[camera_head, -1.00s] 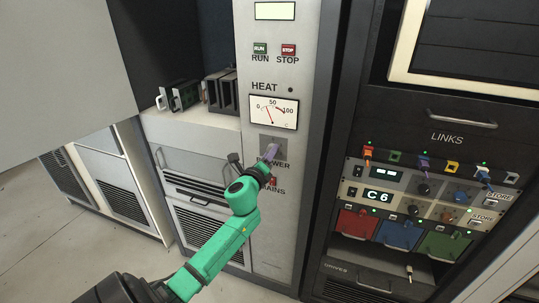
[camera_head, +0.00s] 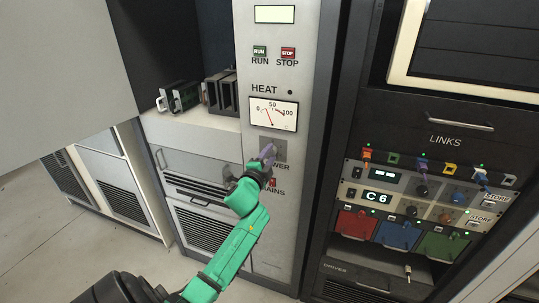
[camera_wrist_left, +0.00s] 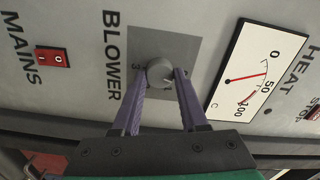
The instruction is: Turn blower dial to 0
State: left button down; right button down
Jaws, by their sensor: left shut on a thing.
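The blower dial (camera_wrist_left: 158,74) is a round grey knob on a darker square plate, beside the BLOWER lettering in the left wrist view. A "3" shows at the plate's left edge; a small light mark shows on the knob's lower right. My left gripper (camera_wrist_left: 161,78) has its two purple fingers on either side of the knob, shut on it. In the head view, the left gripper (camera_head: 267,154) reaches the plate (camera_head: 280,147) below the heat meter, and its fingers hide most of the dial. My right gripper is not in view.
The heat meter (camera_wrist_left: 258,75) is close beside the dial, its red needle between 0 and 50. The red MAINS switch (camera_wrist_left: 53,60) is on the other side. RUN (camera_head: 260,52) and STOP (camera_head: 288,53) buttons sit higher. The links rack (camera_head: 430,190) stands to the right.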

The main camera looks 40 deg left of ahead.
pick_arm(q)
jog(key=shift+n+p, duration=0.3)
jog(key=shift+n, duration=1.3)
jog(key=shift+c, duration=2.2)
grip_release()
jog(key=b+v, duration=0.2)
jog(key=v, duration=1.2)
jog(key=shift+s, duration=0.3)
